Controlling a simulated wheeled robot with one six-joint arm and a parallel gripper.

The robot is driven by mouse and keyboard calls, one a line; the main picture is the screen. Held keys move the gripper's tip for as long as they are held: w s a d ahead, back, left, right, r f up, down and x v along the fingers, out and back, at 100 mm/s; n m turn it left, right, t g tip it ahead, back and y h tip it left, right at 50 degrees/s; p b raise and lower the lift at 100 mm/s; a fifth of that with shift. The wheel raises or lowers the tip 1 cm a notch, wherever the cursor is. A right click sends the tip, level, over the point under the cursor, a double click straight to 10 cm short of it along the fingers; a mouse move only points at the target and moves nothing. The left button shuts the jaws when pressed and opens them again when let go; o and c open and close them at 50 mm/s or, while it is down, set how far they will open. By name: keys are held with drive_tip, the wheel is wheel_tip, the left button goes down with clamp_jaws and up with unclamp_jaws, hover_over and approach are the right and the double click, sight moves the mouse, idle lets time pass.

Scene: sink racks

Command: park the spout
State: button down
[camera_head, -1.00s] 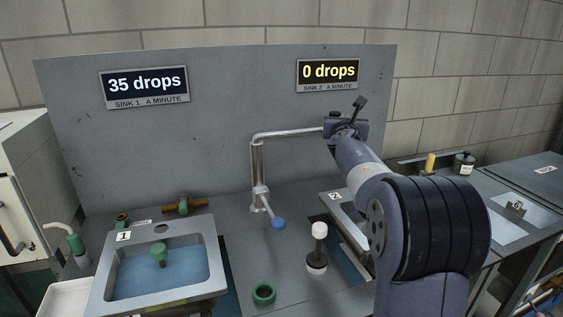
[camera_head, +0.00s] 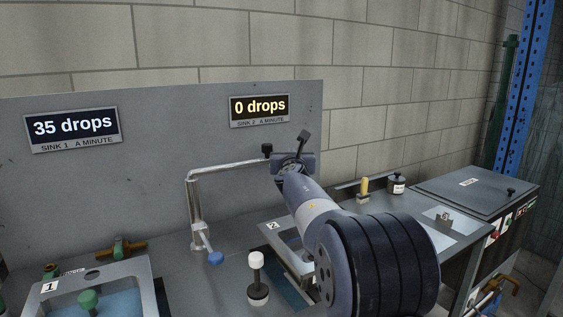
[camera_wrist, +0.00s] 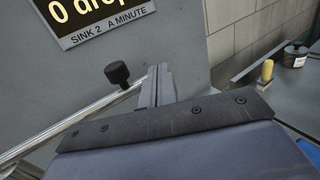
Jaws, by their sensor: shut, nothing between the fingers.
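The spout (camera_head: 228,170) is a thin metal pipe on an upright post, pointing right towards sink 2 (camera_head: 268,231). A black knob (camera_head: 267,150) stands at its far end. A lever with a blue ball (camera_head: 216,259) is at the post's foot. My gripper (camera_wrist: 159,72) is shut and empty, just right of the black knob, which also shows in the wrist view (camera_wrist: 118,74). A gap shows between knob and fingers there; depth is hard to tell. Sink 1 (camera_head: 140,276) is at the lower left.
A grey back panel (camera_head: 170,125) carries the signs "35 drops" (camera_head: 73,128) and "0 drops" (camera_head: 259,109). A white-topped black plunger-like item (camera_head: 257,285) stands between the sinks. A yellow peg (camera_head: 364,187) and a jar (camera_head: 396,183) are on the right counter.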

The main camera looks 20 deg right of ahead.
drive_tip(key=s+d+b, duration=0.3)
drive_tip(key=s, duration=0.4)
drive_tip(key=shift+s+f+b, duration=0.15)
drive_tip(key=shift+s+b, duration=0.05)
drive_tip(key=shift+b, duration=0.15)
